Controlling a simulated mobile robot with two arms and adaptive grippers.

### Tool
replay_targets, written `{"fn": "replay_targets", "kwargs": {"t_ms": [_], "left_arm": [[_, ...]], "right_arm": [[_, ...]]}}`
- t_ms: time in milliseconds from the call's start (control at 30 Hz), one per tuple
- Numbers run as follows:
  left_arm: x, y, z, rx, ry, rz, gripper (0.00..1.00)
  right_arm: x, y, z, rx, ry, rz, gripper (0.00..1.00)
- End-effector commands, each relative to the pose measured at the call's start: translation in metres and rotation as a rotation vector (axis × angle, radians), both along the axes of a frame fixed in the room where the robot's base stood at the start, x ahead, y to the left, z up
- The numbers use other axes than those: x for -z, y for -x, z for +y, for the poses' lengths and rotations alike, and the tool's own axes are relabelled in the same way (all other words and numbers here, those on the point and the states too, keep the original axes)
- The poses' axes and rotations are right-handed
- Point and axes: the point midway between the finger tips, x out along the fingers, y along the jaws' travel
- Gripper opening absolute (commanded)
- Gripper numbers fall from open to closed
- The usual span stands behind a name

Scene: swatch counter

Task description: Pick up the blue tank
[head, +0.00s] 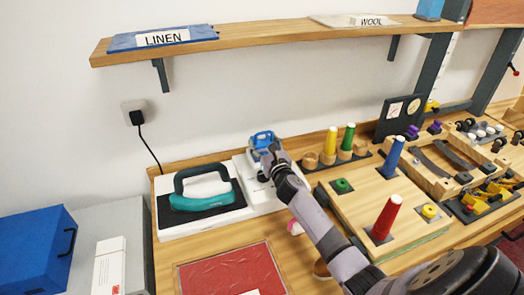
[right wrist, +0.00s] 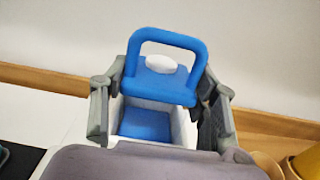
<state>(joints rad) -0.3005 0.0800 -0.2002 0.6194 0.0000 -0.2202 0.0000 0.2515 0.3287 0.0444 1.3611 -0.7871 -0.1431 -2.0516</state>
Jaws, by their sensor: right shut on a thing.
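The blue tank (head: 262,138) is at the right end of the white base (head: 257,192), near the wall. In the right wrist view the blue tank (right wrist: 160,80) shows a blue loop handle, a white knob and pale sides. My right gripper (head: 270,155) is shut on it, with one finger on each side; the fingers also show in the right wrist view (right wrist: 158,110). The tank looks upright. My gripper hides its lower part in the head view, so I cannot tell whether it touches the base. My left gripper is not in view.
A teal iron (head: 202,190) stands left of the tank. A board with coloured pegs (head: 388,215) lies to the right, beside a yellow and a green cylinder (head: 347,137). A red swatch (head: 232,270) lies in front. A shelf (head: 255,42) with labelled cloths hangs above.

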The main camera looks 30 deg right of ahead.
Motion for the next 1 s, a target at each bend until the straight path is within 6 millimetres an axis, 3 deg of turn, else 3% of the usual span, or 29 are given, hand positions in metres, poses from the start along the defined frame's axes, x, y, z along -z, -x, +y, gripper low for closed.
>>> {"fn": "replay_targets", "kwargs": {"t_ms": [367, 667, 867, 1000], "left_arm": [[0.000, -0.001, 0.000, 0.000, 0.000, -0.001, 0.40], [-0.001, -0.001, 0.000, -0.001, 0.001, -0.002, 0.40], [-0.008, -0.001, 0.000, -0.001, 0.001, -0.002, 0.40], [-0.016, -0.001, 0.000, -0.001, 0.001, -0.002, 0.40]], "right_arm": [[0.000, 0.000, 0.000, 0.000, 0.001, 0.000, 0.18], [-0.004, 0.000, 0.000, -0.001, 0.003, -0.002, 0.18], [-0.023, -0.001, -0.001, -0.001, 0.006, -0.005, 0.18], [-0.048, -0.001, -0.001, -0.001, 0.008, -0.006, 0.18]]}}
